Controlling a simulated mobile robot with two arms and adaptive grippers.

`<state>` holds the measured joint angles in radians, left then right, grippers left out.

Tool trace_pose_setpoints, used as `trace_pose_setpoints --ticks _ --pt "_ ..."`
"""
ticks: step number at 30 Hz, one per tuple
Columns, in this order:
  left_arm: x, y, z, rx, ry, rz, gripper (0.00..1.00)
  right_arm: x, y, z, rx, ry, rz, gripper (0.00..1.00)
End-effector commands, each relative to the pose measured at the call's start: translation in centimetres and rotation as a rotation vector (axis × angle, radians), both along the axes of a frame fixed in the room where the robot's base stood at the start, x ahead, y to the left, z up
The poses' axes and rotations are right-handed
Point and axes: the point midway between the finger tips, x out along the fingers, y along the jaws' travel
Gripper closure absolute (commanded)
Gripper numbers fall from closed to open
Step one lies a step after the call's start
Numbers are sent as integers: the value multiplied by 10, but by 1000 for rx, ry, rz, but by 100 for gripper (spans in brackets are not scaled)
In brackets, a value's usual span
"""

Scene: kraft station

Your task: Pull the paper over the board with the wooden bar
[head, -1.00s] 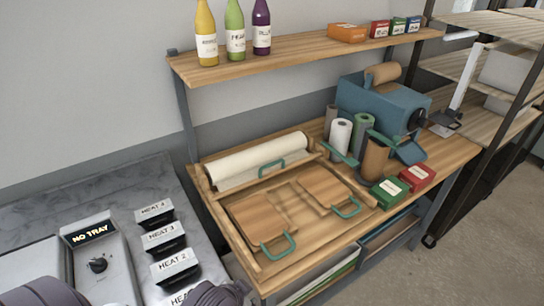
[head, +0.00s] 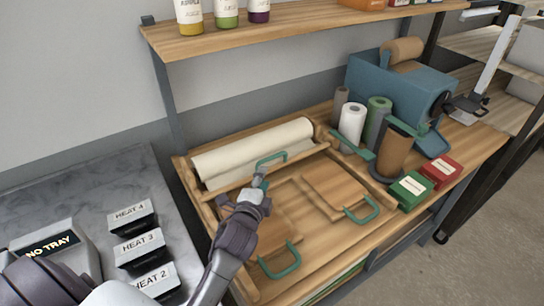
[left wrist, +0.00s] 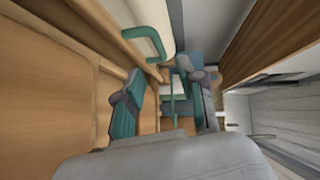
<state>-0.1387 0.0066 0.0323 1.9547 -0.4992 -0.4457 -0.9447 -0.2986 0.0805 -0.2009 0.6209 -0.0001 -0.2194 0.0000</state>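The white paper roll (head: 245,154) lies along the back of the wooden station. The wooden bar (head: 298,158) with a teal handle (head: 271,157) runs along the roll's front. The bar (left wrist: 103,32) and handle (left wrist: 146,42) also show in the left wrist view. Two boards with teal handles lie in front: a left board (head: 272,235), partly hidden by my arm, and a right board (head: 334,190). My left gripper (head: 261,178) is just in front of the bar's handle. In the left wrist view its fingers (left wrist: 168,105) are apart, with the handle beside them, not gripped. My right gripper is out of view.
Upright rolls (head: 352,124) and a blue dispenser (head: 402,90) stand at the back right. Green (head: 411,188) and red boxes (head: 440,171) sit at the right edge. A shelf (head: 290,33) with bottles overhangs the back. Heat units (head: 138,247) stand left.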

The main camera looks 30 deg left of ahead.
Motion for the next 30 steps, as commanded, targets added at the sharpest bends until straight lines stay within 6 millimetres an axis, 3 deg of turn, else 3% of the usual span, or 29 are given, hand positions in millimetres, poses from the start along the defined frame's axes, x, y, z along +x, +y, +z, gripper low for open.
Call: trace_pose_setpoints --ticks 3,6,15,21,30 --pt "26 6 0 -2 -1 0 61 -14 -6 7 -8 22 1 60" --pt "47 12 -4 -3 -1 0 61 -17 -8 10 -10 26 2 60" --pt "95 24 -13 -5 1 1 61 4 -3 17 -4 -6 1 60" --pt "107 26 -16 -4 1 0 61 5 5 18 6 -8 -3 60" --pt "108 27 -16 -4 1 0 62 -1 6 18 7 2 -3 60"
